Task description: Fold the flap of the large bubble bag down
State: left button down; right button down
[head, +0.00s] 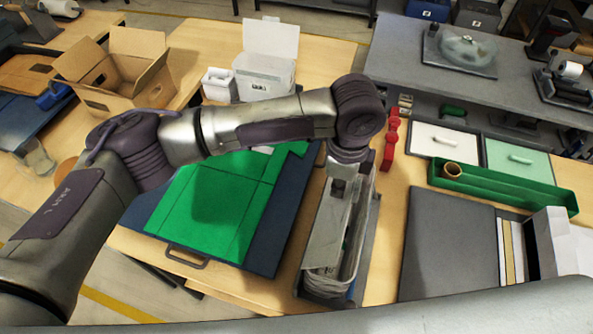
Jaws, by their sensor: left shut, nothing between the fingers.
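My left arm reaches across the middle of the head view, and its wrist bends down over a narrow grey bin (369,240). My left gripper (339,190) is at the far end of this bin, shut, with nothing held. Its fingertips are hard to make out against the contents. Pale, partly clear sheet-like packaging (325,250) stands in the bin. I cannot tell which piece is the large bubble bag, and no flap can be clearly made out. My right gripper is not in view.
A green folding board (215,205) lies on a dark blue mat (270,235) left of the bin. An open cardboard box (125,75) and a white lidded box (265,75) stand behind. A red object (390,140), a long green tray (500,185) and a dark grey panel (450,245) are to the right.

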pick_arm(q)
jog(key=d, duration=0.1)
jog(key=s+d, duration=0.1)
jog(key=d, duration=0.1)
jog(key=s+d, duration=0.1)
jog(key=d, duration=0.1)
jog(key=shift+p, duration=0.35)
jog(key=shift+f+b, duration=1.05)
jog(key=shift+f, duration=1.5)
notch_tip(320, 180, up, 8)
jog(key=p, duration=0.8)
jog(key=shift+r, duration=0.2)
jog(key=shift+s, duration=0.1)
